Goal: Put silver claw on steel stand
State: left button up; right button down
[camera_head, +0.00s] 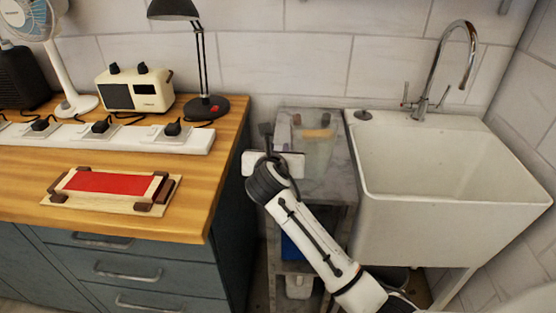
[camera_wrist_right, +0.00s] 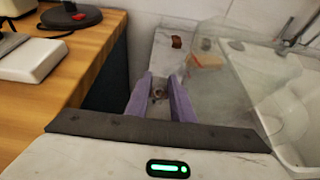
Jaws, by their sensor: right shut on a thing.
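The steel stand (camera_head: 333,186) is the narrow grey-topped shelf unit between the wooden counter and the sink. Its top also shows in the right wrist view (camera_wrist_right: 165,60). My right gripper (camera_head: 266,132) is over the stand's left side, beside the counter's end. In the right wrist view its two purple fingers (camera_wrist_right: 159,92) are close together on a small greyish thing (camera_wrist_right: 157,91), probably the silver claw. It is mostly hidden, and I cannot tell whether it touches the stand. My left gripper is not in view.
A clear container (camera_head: 316,150) stands on the stand's top, close to the right of my gripper. A small brown thing (camera_wrist_right: 176,41) lies at the top's back. The white sink (camera_head: 400,215) is right. The counter (camera_head: 215,130) holds a lamp (camera_head: 207,105) and a red-topped board (camera_head: 108,182).

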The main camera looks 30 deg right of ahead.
jog(key=shift+w+d, duration=0.1)
jog(key=shift+w, duration=0.1)
notch_tip(320, 180, down, 4)
jog(key=shift+r+b, duration=0.2)
jog(key=shift+b, duration=0.1)
jog(key=c, duration=1.8)
grip_release()
jog(key=shift+f, duration=0.1)
jog(key=shift+s+r, duration=0.15)
jog(key=shift+r, duration=0.1)
jog(key=p+v, duration=0.1)
jog(key=v, duration=1)
jog(key=shift+s+r, duration=0.1)
jog(key=shift+s, duration=0.25)
